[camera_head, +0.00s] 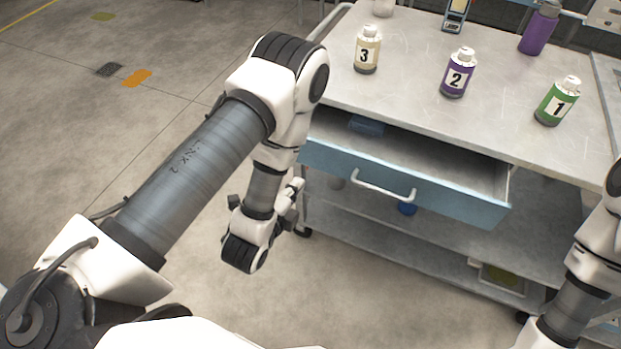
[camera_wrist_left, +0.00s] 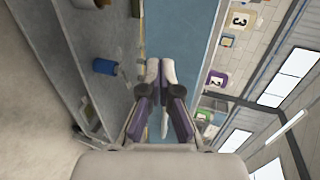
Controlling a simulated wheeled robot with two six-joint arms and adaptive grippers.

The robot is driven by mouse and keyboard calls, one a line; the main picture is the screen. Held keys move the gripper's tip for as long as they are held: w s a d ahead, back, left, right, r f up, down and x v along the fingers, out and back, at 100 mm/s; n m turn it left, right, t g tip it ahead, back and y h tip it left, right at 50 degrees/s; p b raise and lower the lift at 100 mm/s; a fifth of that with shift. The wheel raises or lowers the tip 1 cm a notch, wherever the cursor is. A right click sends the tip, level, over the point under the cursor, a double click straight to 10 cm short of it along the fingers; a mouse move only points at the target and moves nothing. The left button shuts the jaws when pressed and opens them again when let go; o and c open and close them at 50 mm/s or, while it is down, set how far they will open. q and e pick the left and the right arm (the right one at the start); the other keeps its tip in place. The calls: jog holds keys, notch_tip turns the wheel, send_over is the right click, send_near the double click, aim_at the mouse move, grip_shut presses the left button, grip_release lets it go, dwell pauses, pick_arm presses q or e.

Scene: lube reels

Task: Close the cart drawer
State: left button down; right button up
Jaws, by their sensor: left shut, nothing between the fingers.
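The cart drawer (camera_head: 450,198) stands open in the head view, its blue front pulled out below the worktop. Its pale bar handle (camera_head: 383,190) is on the front face. My left gripper (camera_head: 294,190) is at the drawer's left end, partly hidden behind its own wrist. In the left wrist view my left gripper (camera_wrist_left: 160,72) is shut and empty, with its fingers in front of the blue drawer front (camera_wrist_left: 188,25). I cannot tell whether the fingertips touch it. My right arm shows at the right edge of the head view; its gripper is out of view.
The cart top (camera_head: 410,100) carries bottles numbered 3 (camera_head: 367,50), 2 (camera_head: 458,73) and 1 (camera_head: 557,101), and a purple bottle (camera_head: 538,28). A blue item (camera_head: 367,126) lies in the drawer. Lower shelves (camera_head: 400,240) are below.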

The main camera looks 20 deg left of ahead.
aim_at(316, 159)
pick_arm(q)
jog(key=x, duration=0.2)
jog(key=r+x, duration=0.1)
jog(key=x, duration=0.5)
jog(key=shift+w+r+b, duration=0.25)
jog(key=shift+w+b, duration=0.05)
jog(key=w+b, duration=0.3)
jog(key=w, duration=0.9)
jog(key=shift+w+f+b, duration=0.15)
jog(key=shift+w+b, duration=0.1)
jog(key=shift+b, duration=0.1)
jog(key=shift+w, duration=0.25)
jog(key=shift+r, duration=0.35)
